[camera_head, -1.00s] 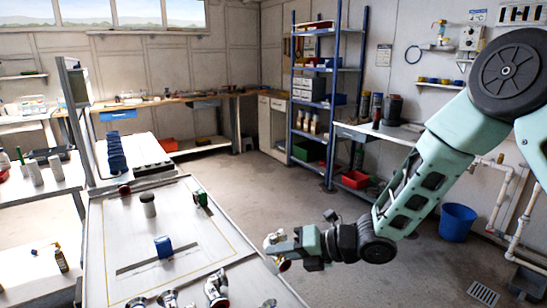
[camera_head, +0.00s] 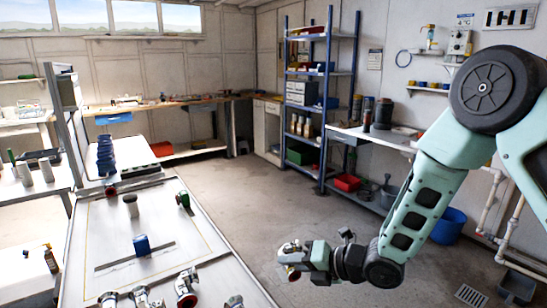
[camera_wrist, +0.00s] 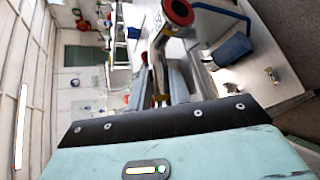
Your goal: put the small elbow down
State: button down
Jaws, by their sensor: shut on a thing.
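My gripper (camera_head: 297,252) is shut on the small elbow (camera_head: 292,272), a pale metal pipe piece with a red ring at its end. In the head view it hangs just right of the table's right edge, with floor behind it. In the wrist view the elbow (camera_wrist: 181,12) shows at the top, its red ringed mouth facing the camera; my fingers hide part of it. The work table (camera_head: 205,246) has a marked panel with a slot. Several similar metal fittings (camera_head: 185,287) lie at its near end.
On the table stand a blue block (camera_head: 141,245), a grey cylinder (camera_head: 131,205) and a green part (camera_head: 183,200). A blue shelf rack (camera_head: 322,100) and a blue bucket (camera_head: 449,226) stand beyond. The table's middle has bare room.

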jog(key=w+d+f+m+t+h, duration=0.1)
jog(key=d+f+m+t+h, duration=0.3)
jog(key=d, duration=0.4)
jog(key=w+d+f+m+t+h, duration=0.1)
jog(key=d+f+m+t+h, duration=0.3)
jog(key=d, duration=0.5)
jog(key=d+f+m+h, duration=0.2)
jog(key=d+m+h, duration=0.2)
jog(key=d, duration=0.6)
jog(key=d+v, duration=0.1)
jog(key=v, duration=0.5)
jog(key=shift+m+g, duration=0.3)
jog(key=shift+a, duration=0.1)
